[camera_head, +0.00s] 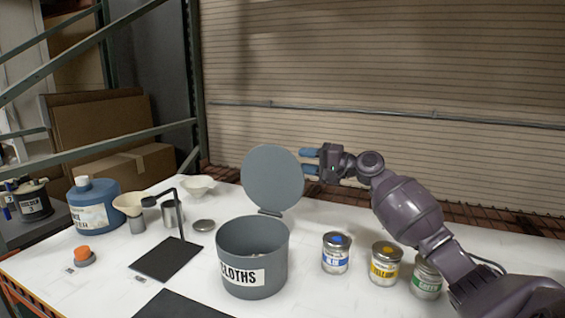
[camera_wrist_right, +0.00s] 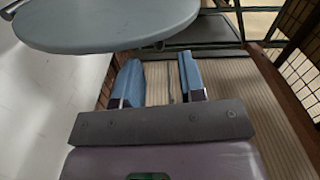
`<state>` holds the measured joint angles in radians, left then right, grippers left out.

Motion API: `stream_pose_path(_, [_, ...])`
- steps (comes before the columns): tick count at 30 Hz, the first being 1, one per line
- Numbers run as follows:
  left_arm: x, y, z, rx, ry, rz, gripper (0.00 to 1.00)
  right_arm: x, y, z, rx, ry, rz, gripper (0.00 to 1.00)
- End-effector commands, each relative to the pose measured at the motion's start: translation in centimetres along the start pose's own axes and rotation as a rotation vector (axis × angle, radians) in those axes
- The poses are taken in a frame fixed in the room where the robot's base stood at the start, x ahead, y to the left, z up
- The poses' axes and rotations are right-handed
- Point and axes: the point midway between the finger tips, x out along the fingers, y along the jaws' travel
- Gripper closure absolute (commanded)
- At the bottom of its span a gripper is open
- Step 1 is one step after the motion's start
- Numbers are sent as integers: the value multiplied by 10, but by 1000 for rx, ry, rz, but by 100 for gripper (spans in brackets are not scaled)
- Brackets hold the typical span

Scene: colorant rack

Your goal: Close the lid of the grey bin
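The grey bin (camera_head: 252,272), labelled "CLOTHS", stands on the white table with its mouth open. Its round grey lid (camera_head: 272,178) stands up on the hinge at the bin's back rim. In the right wrist view the lid (camera_wrist_right: 110,22) fills the upper left. My right gripper (camera_head: 309,161) is just right of the lid's upper part, its blue fingers pointing left. In the wrist view the gripper (camera_wrist_right: 161,75) has its fingers apart with nothing between them. I cannot tell whether a finger touches the lid. My left gripper is not in view.
Jars with blue (camera_head: 336,254), yellow (camera_head: 383,265) and green (camera_head: 426,278) labels stand right of the bin, below my right arm. A black stand (camera_head: 168,257), a blue jug (camera_head: 95,208), a funnel and small bowls are to the left. A slatted wall is behind.

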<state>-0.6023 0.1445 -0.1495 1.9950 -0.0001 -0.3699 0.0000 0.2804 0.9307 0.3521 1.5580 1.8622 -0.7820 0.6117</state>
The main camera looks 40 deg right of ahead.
Motion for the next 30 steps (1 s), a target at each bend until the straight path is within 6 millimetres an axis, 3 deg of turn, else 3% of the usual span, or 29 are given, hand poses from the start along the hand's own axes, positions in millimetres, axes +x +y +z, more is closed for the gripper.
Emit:
stream_pose_path(1, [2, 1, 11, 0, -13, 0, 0, 11, 4, 0, -1, 0, 3, 63])
stream_pose_path(6, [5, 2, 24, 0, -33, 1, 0, 38, 5, 0, 0, 0, 3, 63])
stream_pose_path(12, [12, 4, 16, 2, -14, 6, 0, 59, 3, -1, 0, 1, 3, 63])
stream_pose_path(18, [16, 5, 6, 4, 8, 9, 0, 67, 1, 0, -1, 2, 2, 63])
stream_pose_path(26, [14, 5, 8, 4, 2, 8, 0, 68, 0, 0, -1, 2, 1, 63])
stream_pose_path(30, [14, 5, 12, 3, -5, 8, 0, 68, 0, 0, 0, 2, 1, 83])
